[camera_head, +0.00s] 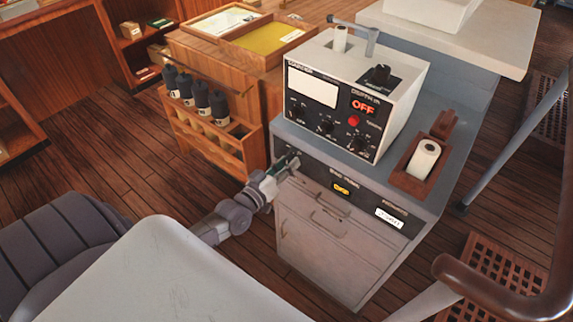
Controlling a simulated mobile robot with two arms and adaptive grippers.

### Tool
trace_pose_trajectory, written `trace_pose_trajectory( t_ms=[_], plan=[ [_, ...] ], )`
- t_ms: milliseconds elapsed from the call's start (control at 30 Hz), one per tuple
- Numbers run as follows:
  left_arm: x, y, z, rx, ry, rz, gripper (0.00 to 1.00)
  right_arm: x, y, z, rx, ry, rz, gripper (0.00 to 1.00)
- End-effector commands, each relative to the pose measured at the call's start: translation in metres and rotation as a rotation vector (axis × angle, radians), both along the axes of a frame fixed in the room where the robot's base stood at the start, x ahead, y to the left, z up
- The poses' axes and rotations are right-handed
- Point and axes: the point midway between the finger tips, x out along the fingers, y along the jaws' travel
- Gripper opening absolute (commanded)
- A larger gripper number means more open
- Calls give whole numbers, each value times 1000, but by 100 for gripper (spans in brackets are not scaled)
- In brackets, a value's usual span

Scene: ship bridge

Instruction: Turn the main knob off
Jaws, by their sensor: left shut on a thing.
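The grey console (330,232) stands in the middle with a dark control strip (368,203) along its front top. My left gripper (289,163) reaches in from the left and is shut at the left end of this strip, on what looks like the main knob. The gripper hides most of the knob, so I cannot tell its angle. A small yellow-lit display (342,189) and a white label plate (389,218) sit on the strip. The white instrument (352,75) on top shows a red "OFF" (363,107). My right gripper is not in view.
A wooden rack with dark bottles (201,99) stands left of the console. A wooden holder with a white paper roll (424,160) is on the console's right. A brown rail (497,293) crosses the lower right. Open plank floor (95,150) lies to the left.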

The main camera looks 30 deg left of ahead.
Motion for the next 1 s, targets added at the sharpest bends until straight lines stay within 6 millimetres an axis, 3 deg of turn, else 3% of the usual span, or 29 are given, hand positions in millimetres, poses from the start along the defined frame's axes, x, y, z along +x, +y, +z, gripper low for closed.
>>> trace_pose_trajectory(
  t_ms=[500, 1000],
  plan=[
    [0, 0, 0, -415, 32, 1, 2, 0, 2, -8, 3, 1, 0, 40],
    [0, 0, 0, -550, 44, 1, 2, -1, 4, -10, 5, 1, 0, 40]
  ],
)
